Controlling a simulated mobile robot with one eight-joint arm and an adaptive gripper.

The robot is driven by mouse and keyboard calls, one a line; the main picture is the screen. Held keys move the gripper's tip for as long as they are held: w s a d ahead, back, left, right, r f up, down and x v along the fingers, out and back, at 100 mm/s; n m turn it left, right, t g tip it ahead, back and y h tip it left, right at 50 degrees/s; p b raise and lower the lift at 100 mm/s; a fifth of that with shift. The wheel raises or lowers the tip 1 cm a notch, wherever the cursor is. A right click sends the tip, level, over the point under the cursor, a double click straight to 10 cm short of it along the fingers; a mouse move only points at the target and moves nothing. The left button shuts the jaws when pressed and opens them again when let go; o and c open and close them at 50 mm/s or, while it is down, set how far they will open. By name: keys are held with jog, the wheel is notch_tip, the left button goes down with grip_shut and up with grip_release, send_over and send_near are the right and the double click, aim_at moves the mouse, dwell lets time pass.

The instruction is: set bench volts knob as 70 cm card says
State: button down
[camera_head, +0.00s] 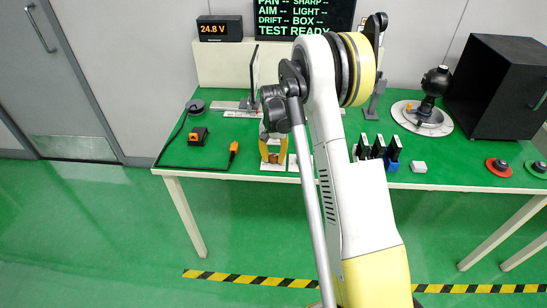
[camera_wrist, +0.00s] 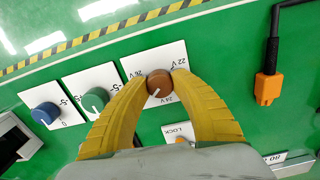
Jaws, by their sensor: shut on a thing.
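The brown volts knob (camera_wrist: 158,80) sits on a white plate marked 22 V, 24 V and 26 V. Its white pointer line is a little to the 26 V side of the 24 V mark. My gripper's yellow fingers (camera_wrist: 160,78) are shut on the knob, one tip on each side. In the head view, my gripper (camera_head: 273,150) is at the bench's front edge, with the knob (camera_head: 273,158) low between the fingers. The voltage display (camera_head: 220,28) reads 24.8 V. I see no readable 70 cm card.
A green knob (camera_wrist: 96,99) and a blue knob (camera_wrist: 45,113) stand on plates beside the volts plate. A LOCK plate (camera_wrist: 178,131) is close by. An orange plug (camera_wrist: 267,88) lies on the other side. The status screen (camera_head: 305,18) says TEST READY. Black slabs (camera_head: 379,146) stand at the right.

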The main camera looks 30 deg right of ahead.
aim_at(273, 156)
jog(key=shift+m, duration=0.9)
jog(key=c, duration=1)
grip_release()
notch_tip(273, 156, up, 12)
